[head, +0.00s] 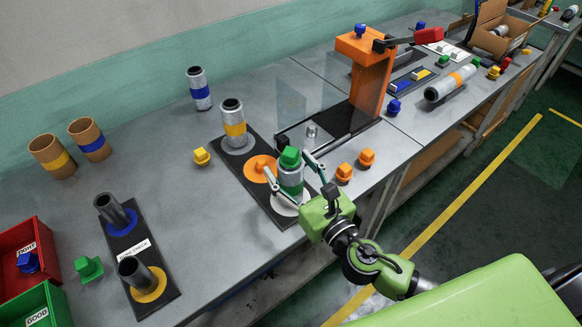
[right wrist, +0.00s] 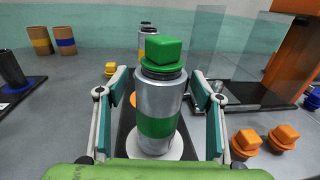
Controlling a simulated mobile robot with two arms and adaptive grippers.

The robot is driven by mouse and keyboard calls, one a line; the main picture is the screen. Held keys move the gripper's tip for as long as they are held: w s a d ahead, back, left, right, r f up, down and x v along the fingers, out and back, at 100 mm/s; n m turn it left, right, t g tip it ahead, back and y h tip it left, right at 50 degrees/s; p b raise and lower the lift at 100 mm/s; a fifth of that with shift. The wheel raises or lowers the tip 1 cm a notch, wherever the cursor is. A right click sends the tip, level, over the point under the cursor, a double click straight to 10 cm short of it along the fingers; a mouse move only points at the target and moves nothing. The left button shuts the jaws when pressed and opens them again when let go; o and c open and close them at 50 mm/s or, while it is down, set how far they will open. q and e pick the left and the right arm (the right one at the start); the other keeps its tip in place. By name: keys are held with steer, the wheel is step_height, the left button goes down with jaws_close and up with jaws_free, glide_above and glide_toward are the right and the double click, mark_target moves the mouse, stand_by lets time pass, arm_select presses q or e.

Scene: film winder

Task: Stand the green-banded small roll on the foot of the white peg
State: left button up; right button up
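The green-banded small roll (head: 290,178) is silver with a green band and has a green square-headed plug (head: 290,157) on top. It stands upright on the white foot (head: 280,207) at the near end of a black board (head: 257,187); the white disc shows around its base in the right wrist view. The peg itself is hidden inside the roll. My right gripper (head: 296,178) is open, with one finger on each side of the roll and a gap to it on both sides in the right wrist view. The roll also shows there (right wrist: 159,117). My left gripper is not in view.
On the same board are an orange foot (head: 258,168) and a yellow-banded roll (head: 235,128) behind. Two orange plugs (head: 345,172) lie to the right. Clear panels and an orange winder (head: 368,75) stand beyond.

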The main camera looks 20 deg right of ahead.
steer(key=shift+s+d+f, duration=0.1)
steer(key=shift+s, duration=0.25)
steer(key=v, duration=1.1)
steer(key=shift+s+d, duration=0.1)
